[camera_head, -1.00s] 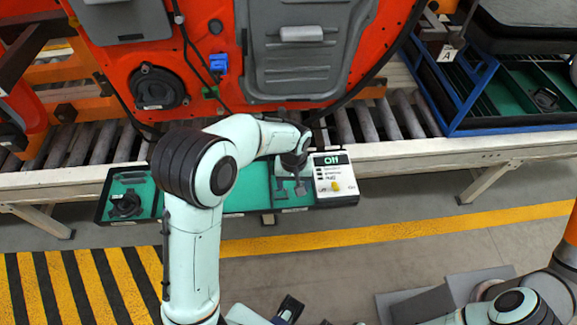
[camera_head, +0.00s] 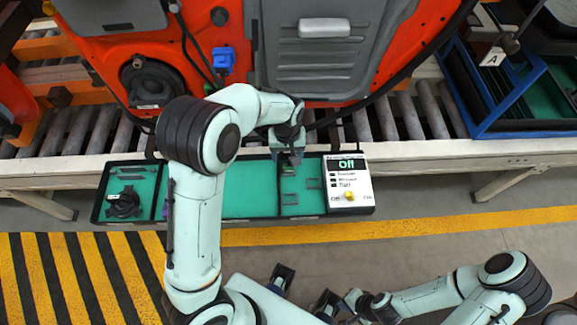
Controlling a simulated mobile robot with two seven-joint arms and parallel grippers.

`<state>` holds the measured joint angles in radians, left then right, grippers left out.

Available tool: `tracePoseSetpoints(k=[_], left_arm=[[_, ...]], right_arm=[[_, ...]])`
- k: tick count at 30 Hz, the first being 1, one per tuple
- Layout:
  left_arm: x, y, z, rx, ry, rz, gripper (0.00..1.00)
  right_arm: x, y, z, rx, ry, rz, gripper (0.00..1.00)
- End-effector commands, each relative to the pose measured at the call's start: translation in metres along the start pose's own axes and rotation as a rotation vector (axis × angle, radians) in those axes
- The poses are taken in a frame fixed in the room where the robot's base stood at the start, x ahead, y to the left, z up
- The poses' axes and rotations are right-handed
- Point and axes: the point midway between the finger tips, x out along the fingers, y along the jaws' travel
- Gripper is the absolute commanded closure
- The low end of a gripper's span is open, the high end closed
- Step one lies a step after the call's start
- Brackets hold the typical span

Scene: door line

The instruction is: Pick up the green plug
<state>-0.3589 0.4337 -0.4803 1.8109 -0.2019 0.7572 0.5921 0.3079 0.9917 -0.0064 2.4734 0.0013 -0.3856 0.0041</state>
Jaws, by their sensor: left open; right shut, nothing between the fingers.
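My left gripper (camera_head: 289,162) is open and points down over the narrow right compartment of the green-lined tray (camera_head: 249,217). A small dark green piece (camera_head: 289,171), which looks like the green plug, shows just below its fingers; I cannot tell whether they touch it. Grey fixtures lie in the same compartment. My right gripper (camera_head: 331,304) is shut and empty, low in the picture, well away from the tray. On the orange door, a blue plug (camera_head: 222,59) is in view; the spot just below it is partly covered by my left arm.
A white control panel (camera_head: 348,181) reading "Off", with a yellow knob, sits at the tray's right end. Behind the tray runs the roller conveyor (camera_head: 400,118) under the orange door (camera_head: 110,65). A blue-framed rack (camera_head: 500,105) stands right.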

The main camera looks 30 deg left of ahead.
Motion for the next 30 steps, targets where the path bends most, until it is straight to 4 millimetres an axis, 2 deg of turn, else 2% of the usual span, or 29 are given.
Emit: tracePoseSetpoints(k=[3,8,17,26,27,29,30], left_arm=[[0.015,0.0,0.0,0.0,-0.001,-0.001,0.32],[0.025,0.001,-0.001,0.001,-0.001,-0.001,0.32],[0.066,0.004,-0.005,0.001,0.0,-0.001,0.32],[0.072,0.004,-0.005,0.001,0.002,0.002,0.32],[0.072,0.004,-0.005,0.001,0.002,0.001,0.38],[0.071,0.004,-0.005,0.001,0.002,0.001,0.58],[0.071,0.004,-0.005,0.001,0.002,0.001,0.71]], right_arm=[[0.002,0.001,0.0,0.0,-0.001,0.0,1.0],[0.002,0.001,0.0,-0.001,-0.001,0.0,1.0],[0.004,0.001,0.001,0.0,-0.002,0.0,1.0],[0.004,0.001,0.001,0.0,-0.001,0.0,1.0],[0.004,0.001,0.001,0.0,-0.001,0.0,1.0],[0.004,0.001,0.001,0.0,-0.001,0.0,1.0],[0.004,0.001,0.001,0.0,-0.001,0.0,1.0]])
